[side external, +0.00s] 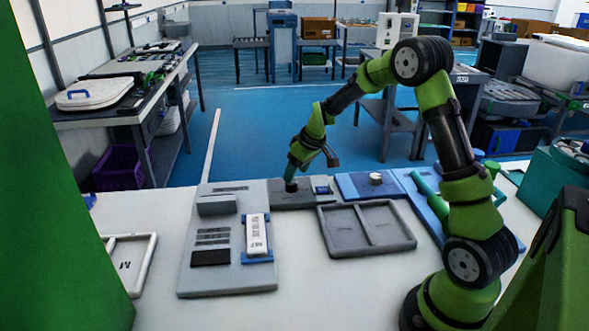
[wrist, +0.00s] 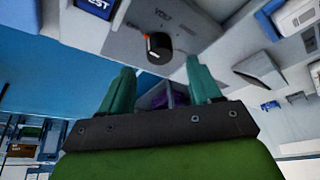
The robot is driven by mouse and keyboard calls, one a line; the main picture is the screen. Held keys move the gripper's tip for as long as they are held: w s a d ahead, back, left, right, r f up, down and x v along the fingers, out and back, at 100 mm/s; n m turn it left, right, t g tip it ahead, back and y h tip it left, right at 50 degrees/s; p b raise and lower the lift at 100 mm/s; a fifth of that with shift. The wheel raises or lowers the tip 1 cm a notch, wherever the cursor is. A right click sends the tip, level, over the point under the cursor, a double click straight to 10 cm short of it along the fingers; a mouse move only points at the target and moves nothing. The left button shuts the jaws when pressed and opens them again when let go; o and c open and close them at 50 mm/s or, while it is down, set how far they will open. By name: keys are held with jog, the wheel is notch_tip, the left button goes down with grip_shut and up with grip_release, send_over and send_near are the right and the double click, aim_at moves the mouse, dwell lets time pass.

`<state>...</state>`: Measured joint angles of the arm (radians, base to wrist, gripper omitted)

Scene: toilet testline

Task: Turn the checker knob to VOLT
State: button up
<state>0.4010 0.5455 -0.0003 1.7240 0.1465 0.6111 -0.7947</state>
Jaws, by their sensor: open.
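The checker is a grey panel (wrist: 205,32) with a round black knob (wrist: 158,47) in the wrist view. An orange-red mark sits on the knob's upper-left edge. The word VOLT is printed above the knob, and the mark points left of it. Smaller labels to either side are too blurred to read. My gripper (wrist: 160,68) is open, with its teal fingers spread either side of the knob and their tips near it; contact cannot be told. In the side view my gripper (side external: 291,173) points down at the checker (side external: 311,201), largely hiding the knob.
A blue block (wrist: 96,6) marked with white letters, partly cut off, adjoins the checker. A grey board (side external: 228,277) with a white labelled device (side external: 257,236) lies left of it. An empty two-part grey tray (side external: 328,234) lies in front, and a blue panel (side external: 352,188) lies right.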

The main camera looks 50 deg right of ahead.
aim_at(293, 183)
jog(key=shift+x, duration=2.2)
jog(key=c, duration=1)
